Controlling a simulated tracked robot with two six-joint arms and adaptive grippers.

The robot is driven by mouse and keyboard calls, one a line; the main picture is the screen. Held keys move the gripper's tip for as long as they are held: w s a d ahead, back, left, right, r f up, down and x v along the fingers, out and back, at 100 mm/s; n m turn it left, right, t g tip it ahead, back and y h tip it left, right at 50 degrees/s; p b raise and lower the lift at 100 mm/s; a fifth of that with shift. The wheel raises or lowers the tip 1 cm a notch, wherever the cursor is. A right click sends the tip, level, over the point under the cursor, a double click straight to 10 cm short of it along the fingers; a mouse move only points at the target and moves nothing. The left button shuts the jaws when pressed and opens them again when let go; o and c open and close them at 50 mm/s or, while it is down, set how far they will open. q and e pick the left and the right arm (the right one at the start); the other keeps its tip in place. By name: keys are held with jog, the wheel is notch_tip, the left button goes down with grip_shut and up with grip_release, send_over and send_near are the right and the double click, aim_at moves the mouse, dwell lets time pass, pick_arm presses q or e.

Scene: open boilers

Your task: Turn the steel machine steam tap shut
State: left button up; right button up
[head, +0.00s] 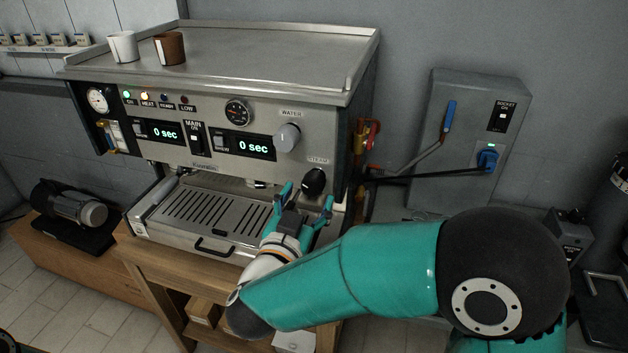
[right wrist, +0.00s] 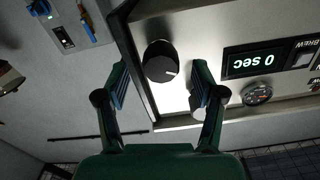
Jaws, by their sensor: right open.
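The steel machine (head: 250,190) stands on a wooden bench. Its steam tap (head: 314,181) is a black round knob at the lower right of the front panel, under the STEAM label. In the right wrist view the steam tap (right wrist: 158,62) shows a white pointer mark at its lower right edge. My right gripper (head: 306,198) is open and empty in front of the panel. In the right wrist view its fingers (right wrist: 160,78) stand apart, with the knob appearing between them; I see no contact. My left gripper is not in view.
A grey water knob (head: 287,137) is up and left of the steam tap. The drip tray (head: 205,210) lies below. A wall box (head: 465,140) with a blue-handled lever and blue plug is at the right. Two cups (head: 123,46) stand on top.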

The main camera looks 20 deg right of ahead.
aim_at(311, 192)
jog(key=shift+p+x, duration=0.35)
jog(key=shift+x, duration=1.6)
jog(key=c, duration=1.2)
